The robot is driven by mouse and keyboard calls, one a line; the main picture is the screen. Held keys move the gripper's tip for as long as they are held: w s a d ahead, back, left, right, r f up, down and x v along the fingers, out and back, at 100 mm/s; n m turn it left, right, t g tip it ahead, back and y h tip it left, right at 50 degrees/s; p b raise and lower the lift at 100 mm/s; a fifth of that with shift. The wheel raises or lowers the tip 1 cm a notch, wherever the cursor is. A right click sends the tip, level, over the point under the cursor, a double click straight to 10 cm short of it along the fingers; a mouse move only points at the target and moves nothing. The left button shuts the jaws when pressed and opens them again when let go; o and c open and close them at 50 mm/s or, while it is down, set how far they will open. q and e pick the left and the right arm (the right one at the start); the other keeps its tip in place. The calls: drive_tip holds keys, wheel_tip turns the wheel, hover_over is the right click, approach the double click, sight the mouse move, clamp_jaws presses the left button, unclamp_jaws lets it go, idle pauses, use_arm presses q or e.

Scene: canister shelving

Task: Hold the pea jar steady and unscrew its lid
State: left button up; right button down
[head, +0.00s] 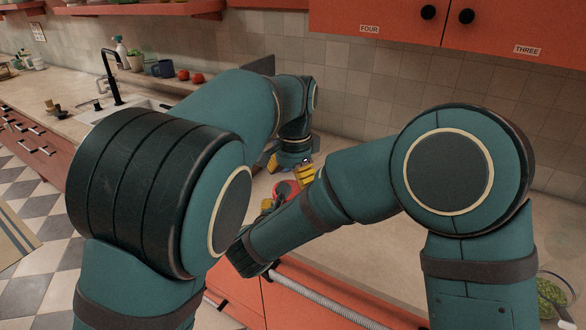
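A clear glass container with green pea-like contents (552,300) stands at the lower right edge, partly cut off. I cannot tell if it is the pea jar. My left gripper (304,172) shows yellow finger parts at the centre, low over the counter; its grip is hidden. A red round thing (287,188) with a dark part over it lies just below it, mostly covered by my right forearm. A small yellow piece (267,205), perhaps a finger of my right gripper, shows beside the red thing; the rest is hidden behind my arm. No lid can be made out clearly.
The beige counter (400,255) is clear to the right of my forearm. A sink with a black tap (113,80) lies at the left. Two red tomatoes (197,78) and blue mugs (163,68) stand along the wall. Orange cabinets (400,18) hang above.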

use_arm(q)
drive_tip(key=shift+f, duration=0.8)
drive_tip(key=c, duration=1.3)
drive_tip(key=n, duration=0.4)
drive_tip(key=shift+n, duration=0.4)
drive_tip(key=n, duration=0.5)
drive_tip(key=shift+w, duration=0.15)
drive_tip(key=shift+d, duration=0.15)
drive_tip(key=shift+r, duration=0.2)
